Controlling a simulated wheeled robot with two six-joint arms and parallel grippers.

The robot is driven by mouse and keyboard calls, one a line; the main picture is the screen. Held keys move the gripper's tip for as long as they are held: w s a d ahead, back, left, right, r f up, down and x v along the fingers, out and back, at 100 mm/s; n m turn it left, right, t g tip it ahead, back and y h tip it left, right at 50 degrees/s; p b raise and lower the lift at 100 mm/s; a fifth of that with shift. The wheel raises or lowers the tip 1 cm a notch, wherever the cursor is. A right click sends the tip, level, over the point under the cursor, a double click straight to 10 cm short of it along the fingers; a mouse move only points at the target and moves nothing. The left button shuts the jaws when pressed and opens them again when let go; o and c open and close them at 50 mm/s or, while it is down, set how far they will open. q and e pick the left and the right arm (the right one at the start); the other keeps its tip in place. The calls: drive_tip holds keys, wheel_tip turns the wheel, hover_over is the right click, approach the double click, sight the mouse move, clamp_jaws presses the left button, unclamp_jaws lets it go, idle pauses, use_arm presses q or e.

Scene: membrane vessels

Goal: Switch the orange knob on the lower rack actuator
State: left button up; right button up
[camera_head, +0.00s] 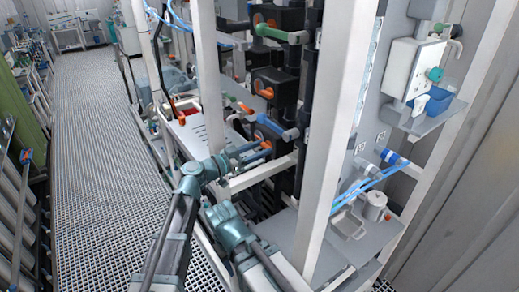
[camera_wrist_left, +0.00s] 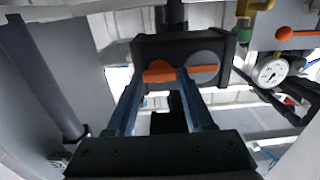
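The lower actuator is a black box (camera_wrist_left: 205,50) ahead in the left wrist view, with an orange bar-shaped knob (camera_wrist_left: 205,69) on its face. My left gripper (camera_wrist_left: 160,73) is open, its two fingers reaching up to the knob. The fingertips appear on either side of the knob's left part; I cannot tell if they touch it. In the head view my left gripper (camera_head: 254,152) reaches right into the rack, with a bit of orange by its fingertips. The lower actuator is mostly hidden there.
Two more black actuators, a middle one (camera_head: 283,86) and a top one (camera_head: 290,18), sit above on the rack. A white upright post (camera_head: 335,120) stands right of my gripper. A gauge (camera_wrist_left: 270,72) and an orange lever (camera_wrist_left: 292,33) are to the right. The grating walkway (camera_head: 95,160) is clear.

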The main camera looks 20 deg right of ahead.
use_arm(q)
clamp_jaws()
drive_tip(key=shift+n, duration=0.3)
drive_tip(key=n, duration=0.3)
drive_tip(key=shift+n, duration=0.4)
drive_tip(key=n, duration=0.3)
drive_tip(key=shift+n, duration=0.3)
drive_tip(key=n, duration=0.4)
drive_tip(key=shift+n, duration=2.1)
